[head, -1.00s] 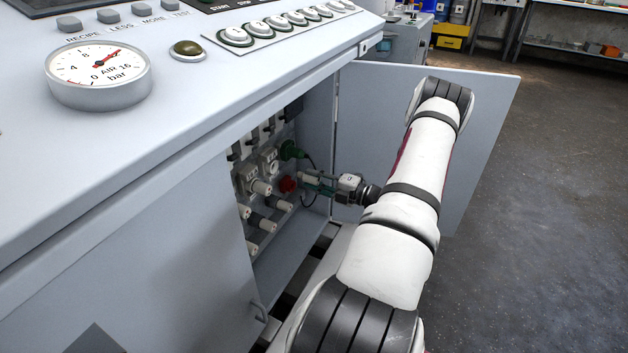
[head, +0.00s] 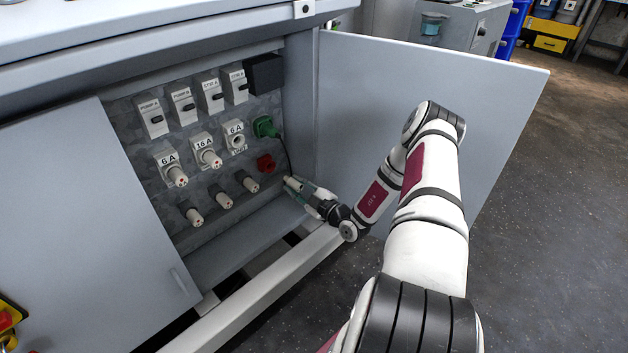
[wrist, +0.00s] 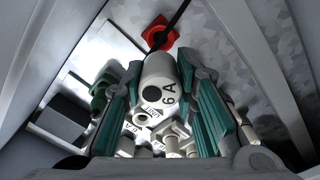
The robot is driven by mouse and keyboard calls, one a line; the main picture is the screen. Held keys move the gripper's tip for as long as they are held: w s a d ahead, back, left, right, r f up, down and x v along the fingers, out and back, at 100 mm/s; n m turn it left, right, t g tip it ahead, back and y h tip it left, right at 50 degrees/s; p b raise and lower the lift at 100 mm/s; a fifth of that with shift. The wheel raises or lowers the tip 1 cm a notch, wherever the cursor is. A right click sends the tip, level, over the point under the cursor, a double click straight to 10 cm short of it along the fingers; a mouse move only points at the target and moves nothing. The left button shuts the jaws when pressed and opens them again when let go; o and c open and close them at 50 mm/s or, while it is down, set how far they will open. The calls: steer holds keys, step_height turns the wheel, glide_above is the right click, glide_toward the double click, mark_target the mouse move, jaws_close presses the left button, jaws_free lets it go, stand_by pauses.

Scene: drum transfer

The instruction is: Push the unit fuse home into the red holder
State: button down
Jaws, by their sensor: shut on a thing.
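The unit fuse is a pale cylinder marked 6 A (wrist: 160,82), held between the green finger pads of my gripper (wrist: 163,100). In the head view the fuse (head: 292,184) shows small at the tip of my gripper (head: 298,190), which is shut on it. The red holder (head: 265,163) is on the cabinet's back panel, up and left of the fuse and apart from it in the picture. The red holder also shows in the wrist view (wrist: 158,36), beyond the fuse's upper end, with a dark cable crossing it.
A green plug (head: 265,127) with a dark cable sits just above the red holder. Several white fuse holders and switches fill the panel (head: 205,128) to the left. The open cabinet door (head: 410,100) stands behind my arm. A pale frame rail (head: 270,285) runs below the opening.

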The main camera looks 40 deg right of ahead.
mark_target(286, 178)
steer(key=shift+w+f, duration=0.15)
steer(key=shift+w, duration=0.05)
steer(key=shift+w+a+b, duration=0.1)
steer(key=shift+w+b, duration=1.25)
steer(key=shift+w, duration=1.8)
steer(key=shift+p, duration=0.45)
steer(key=shift+w+b, duration=0.4)
steer(key=shift+w, duration=1.2)
steer(key=c, duration=1.2)
jaws_free()
steer(key=s, duration=1.2)
